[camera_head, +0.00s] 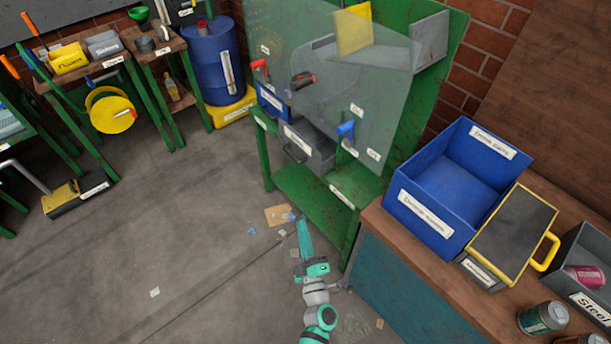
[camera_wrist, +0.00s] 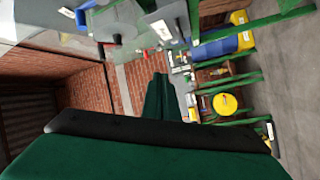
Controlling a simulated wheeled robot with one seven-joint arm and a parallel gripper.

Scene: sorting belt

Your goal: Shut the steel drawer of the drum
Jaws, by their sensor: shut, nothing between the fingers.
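The green drum machine (camera_head: 310,190) stands at the centre behind a clear guard. Its grey steel-coloured drawer (camera_head: 318,157) juts out of the front with its open top showing. It has a white label, too small to read, and a handle on its front. A blue drawer (camera_head: 272,103) sits to its left. My gripper (camera_head: 302,224) is shut and empty, low in front of the machine and apart from the grey drawer. In the wrist view, the narrow dark green fingers (camera_wrist: 160,88) show above my wide green wrist body; the grey drawer is not clear there.
A wooden bench (camera_head: 440,290) at right bears a blue bin (camera_head: 440,215), a yellow-handled box (camera_head: 513,235), a grey Steel bin (camera_head: 590,300) and cans. A blue barrel (camera_head: 208,65) and small tables stand at back left. The floor at left is mostly clear, with scraps near the machine.

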